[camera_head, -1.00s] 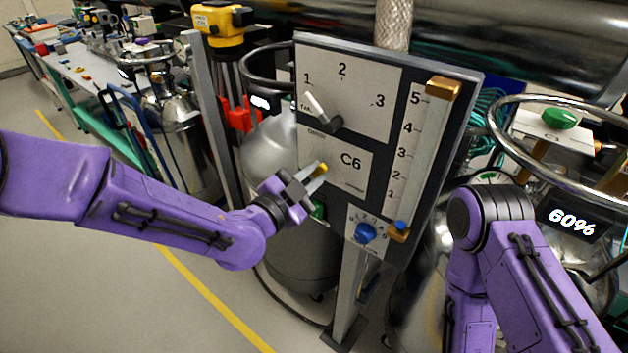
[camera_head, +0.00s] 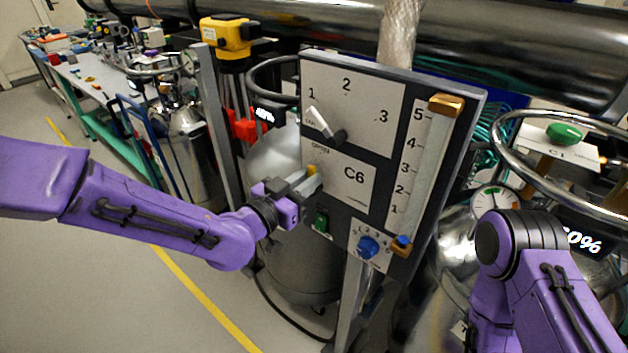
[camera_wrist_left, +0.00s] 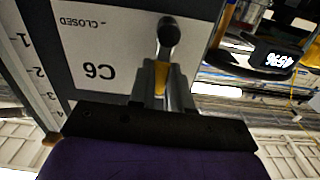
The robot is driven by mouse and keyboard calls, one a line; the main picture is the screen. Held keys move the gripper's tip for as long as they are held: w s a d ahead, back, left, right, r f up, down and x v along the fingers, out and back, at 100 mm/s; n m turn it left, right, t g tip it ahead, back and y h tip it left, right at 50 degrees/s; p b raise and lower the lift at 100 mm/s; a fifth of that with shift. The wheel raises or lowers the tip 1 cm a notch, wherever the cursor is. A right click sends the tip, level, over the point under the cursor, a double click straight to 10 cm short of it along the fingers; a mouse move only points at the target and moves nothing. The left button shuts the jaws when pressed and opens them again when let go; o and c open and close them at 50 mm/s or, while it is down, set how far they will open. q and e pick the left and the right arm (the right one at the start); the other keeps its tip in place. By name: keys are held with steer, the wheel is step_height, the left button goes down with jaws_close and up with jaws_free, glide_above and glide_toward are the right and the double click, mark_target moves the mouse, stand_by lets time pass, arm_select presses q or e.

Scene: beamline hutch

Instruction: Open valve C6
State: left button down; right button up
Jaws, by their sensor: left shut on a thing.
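The C6 label plate (camera_head: 354,178) is on an upright dark panel (camera_head: 385,200) in the middle of the head view. Valve C6 has a small yellow lever (camera_head: 312,168) at the plate's left edge. In the left wrist view the lever (camera_wrist_left: 161,76) lies between the fingers, with a round black pivot (camera_wrist_left: 168,32) beyond it and the word CLOSED printed on the plate. My left gripper (camera_head: 314,180) is shut on the lever and hides most of it in the head view. My right arm shows at the lower right, but its gripper is out of view.
The panel also carries a 1-2-3 selector lever (camera_head: 325,126), a green switch (camera_head: 321,222), a blue knob (camera_head: 368,247) and a slider scale (camera_head: 427,155). Metal dewars stand behind it. Open floor (camera_head: 130,290) lies at the left.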

arm_select(q)
steer(key=shift+w+r, duration=0.1)
stand_by(0.3)
steer(key=c, duration=1.1)
jaws_free()
steer(key=shift+a, duration=0.1)
steer(key=shift+o, duration=0.2)
steer(key=v, duration=1)
steer(key=shift+s+a, duration=0.15)
steer(key=shift+s, duration=0.1)
